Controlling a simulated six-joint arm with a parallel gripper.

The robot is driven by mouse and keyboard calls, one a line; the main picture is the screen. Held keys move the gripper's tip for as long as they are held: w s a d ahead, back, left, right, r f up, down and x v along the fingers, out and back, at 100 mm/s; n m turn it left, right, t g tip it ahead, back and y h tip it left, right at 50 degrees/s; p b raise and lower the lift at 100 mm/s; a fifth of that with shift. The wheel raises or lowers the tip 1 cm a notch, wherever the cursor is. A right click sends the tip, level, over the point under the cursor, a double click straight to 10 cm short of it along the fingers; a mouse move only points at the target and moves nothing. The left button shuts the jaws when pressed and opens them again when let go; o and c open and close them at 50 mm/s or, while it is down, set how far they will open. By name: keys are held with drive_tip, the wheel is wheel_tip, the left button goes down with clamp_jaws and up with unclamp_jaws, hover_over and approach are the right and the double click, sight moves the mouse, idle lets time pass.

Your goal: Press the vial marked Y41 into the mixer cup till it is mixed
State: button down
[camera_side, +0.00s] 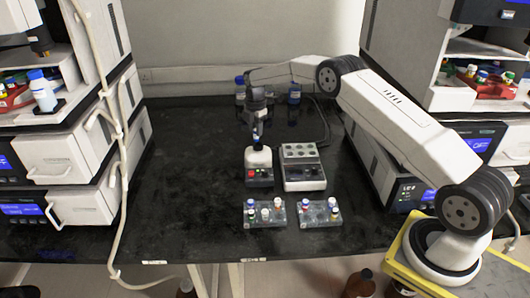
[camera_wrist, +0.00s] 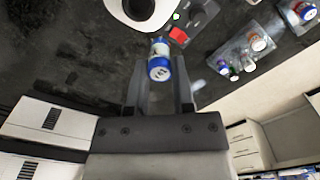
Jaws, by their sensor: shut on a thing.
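My gripper (camera_side: 257,136) is shut on a blue-capped vial (camera_wrist: 159,60), which sits between the two fingers in the wrist view. A dark mark shows on its cap, too blurred to read. In the side view the vial is small and dark blue, just above the mixer (camera_side: 258,160). The mixer has a white rounded top and a dark base with red and green buttons. In the wrist view the mixer's white top with its dark cup (camera_wrist: 138,8) lies beyond the vial's far end. The vial looks apart from the cup there; the side view does not settle contact.
A grey block with several round wells (camera_side: 303,168) stands right of the mixer. Two clear racks with capped vials, a left one (camera_side: 264,222) and a right one (camera_side: 320,219), stand in front.

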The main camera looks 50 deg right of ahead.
drive_tip(key=shift+w+d+r, duration=0.1)
drive_tip(key=shift+w+d, duration=0.6)
drive_tip(key=shift+d, duration=0.15)
drive_tip(key=shift+w+d+r, duration=0.15)
drive_tip(key=shift+w+d, duration=0.15)
drive_tip(key=shift+d, duration=0.3)
drive_tip(key=shift+f, duration=0.25)
drive_tip(key=shift+f, duration=1.7)
drive_tip(key=shift+f, duration=1.3)
idle(3.3)
